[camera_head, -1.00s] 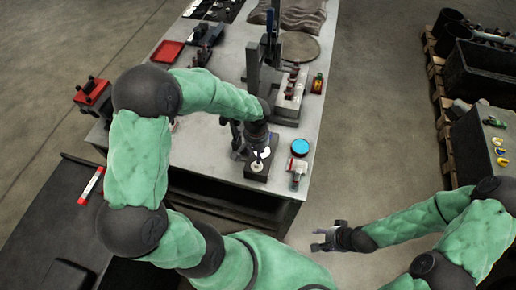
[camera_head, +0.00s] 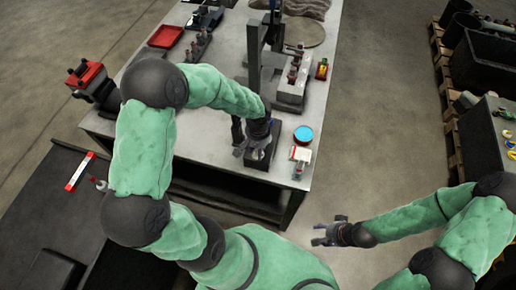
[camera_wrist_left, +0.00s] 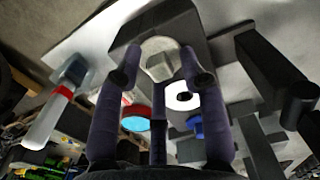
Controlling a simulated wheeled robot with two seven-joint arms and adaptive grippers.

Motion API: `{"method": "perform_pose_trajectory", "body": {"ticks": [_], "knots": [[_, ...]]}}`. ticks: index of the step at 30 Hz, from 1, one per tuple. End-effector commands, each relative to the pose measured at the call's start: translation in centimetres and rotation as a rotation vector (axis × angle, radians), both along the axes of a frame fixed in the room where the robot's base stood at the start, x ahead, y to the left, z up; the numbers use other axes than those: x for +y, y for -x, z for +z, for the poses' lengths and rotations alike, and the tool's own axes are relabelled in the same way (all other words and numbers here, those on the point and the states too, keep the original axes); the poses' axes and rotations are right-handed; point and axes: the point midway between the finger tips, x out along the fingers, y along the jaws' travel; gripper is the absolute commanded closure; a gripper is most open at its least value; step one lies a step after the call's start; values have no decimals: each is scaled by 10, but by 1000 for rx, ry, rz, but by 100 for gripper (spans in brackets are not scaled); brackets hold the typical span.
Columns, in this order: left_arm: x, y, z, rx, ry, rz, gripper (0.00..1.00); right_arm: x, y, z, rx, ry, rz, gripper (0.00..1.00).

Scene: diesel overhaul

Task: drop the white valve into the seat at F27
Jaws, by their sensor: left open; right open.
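My left gripper (camera_head: 258,146) is open over a dark block (camera_head: 262,162) at the table's front edge. In the left wrist view its dark purple fingers (camera_wrist_left: 158,78) stand apart on either side of a pale round piece (camera_wrist_left: 160,44) with a grey, squarish middle, at the dark block (camera_wrist_left: 188,22). A white disc with a dark centre (camera_wrist_left: 183,97) lies close to the right-hand finger. I cannot tell which of these is the white valve, and no F27 label is readable. My right gripper (camera_head: 326,236) is open and empty, off the table at the lower right.
A blue-topped round container (camera_head: 303,133) and a small red-and-white item (camera_head: 299,154) stand right of the block. A dark upright post (camera_head: 254,70) rises behind my left gripper. A red tray (camera_head: 166,36) lies at the back left.

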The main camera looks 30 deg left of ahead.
Motion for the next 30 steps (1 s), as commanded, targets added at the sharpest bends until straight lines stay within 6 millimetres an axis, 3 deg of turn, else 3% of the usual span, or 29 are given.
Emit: {"method": "perform_pose_trajectory", "body": {"ticks": [5, 9, 10, 30], "knots": [[0, 0, 1, 0, 0, 0, 59, 0, 0, 1, 0, 0, 0, 49], [0, 0, 1, 0, 0, 0, 96, 0, 0, 1, 0, 0, 0, 49], [0, 0, 1, 0, 0, 0, 100, 0, 0, 1, -1, 0, 0, 49], [0, 0, 19, -1, -1, 0, 100, 0, 0, 13, 0, 0, 0, 49]]}}
